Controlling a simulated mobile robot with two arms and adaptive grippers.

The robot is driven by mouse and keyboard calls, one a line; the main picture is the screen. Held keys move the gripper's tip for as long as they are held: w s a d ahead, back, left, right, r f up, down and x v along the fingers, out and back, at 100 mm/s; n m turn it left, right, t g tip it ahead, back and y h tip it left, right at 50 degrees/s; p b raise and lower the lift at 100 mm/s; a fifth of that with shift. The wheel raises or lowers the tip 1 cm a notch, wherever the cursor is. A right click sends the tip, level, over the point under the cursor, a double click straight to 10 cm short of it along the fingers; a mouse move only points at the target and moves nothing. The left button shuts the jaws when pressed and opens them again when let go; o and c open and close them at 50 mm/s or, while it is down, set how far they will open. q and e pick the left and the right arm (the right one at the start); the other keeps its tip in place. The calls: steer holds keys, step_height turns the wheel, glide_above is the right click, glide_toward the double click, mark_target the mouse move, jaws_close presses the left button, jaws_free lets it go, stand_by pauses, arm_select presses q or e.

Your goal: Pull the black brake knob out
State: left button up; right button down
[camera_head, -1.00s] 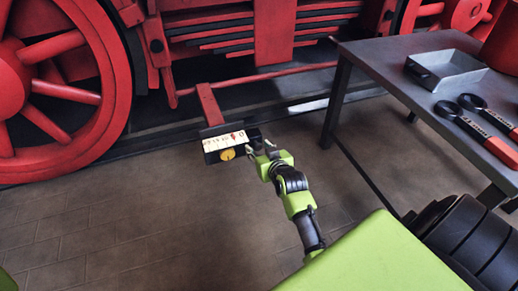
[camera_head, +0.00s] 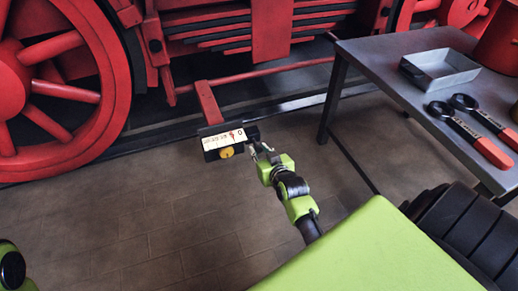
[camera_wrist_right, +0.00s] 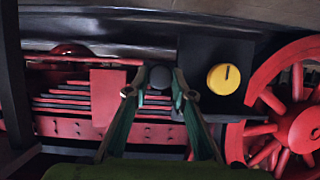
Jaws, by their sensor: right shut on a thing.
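The black brake knob (camera_wrist_right: 158,77) shows in the right wrist view between the two fingertips of my right gripper (camera_wrist_right: 157,92). The fingers are shut on it. It sits beside the dark control box (camera_wrist_right: 195,57), left of a yellow knob (camera_wrist_right: 224,78). In the head view the box has a white label (camera_head: 222,141) and the yellow knob shows below it (camera_head: 227,153). My right gripper (camera_head: 259,150) is at the box's right edge, hiding most of the black knob there. My left gripper is not in view; only a piece of my left arm shows at the lower left.
A red bracket (camera_head: 208,102) stands behind the box, with red locomotive wheels (camera_head: 62,90) and frame beyond. A grey table (camera_head: 375,58) at the right holds a metal tray (camera_head: 440,68) and red-handled tools (camera_head: 475,136). The brick floor (camera_head: 130,220) in front is clear.

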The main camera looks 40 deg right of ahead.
steer(key=shift+s+a+f, duration=0.1)
steer(key=shift+s+f, duration=0.05)
steer(key=c, duration=1.8)
jaws_free()
steer(key=shift+o, duration=0.2)
steer(key=shift+s, duration=0.1)
steer(key=v, duration=1.2)
steer(key=shift+r, duration=0.25)
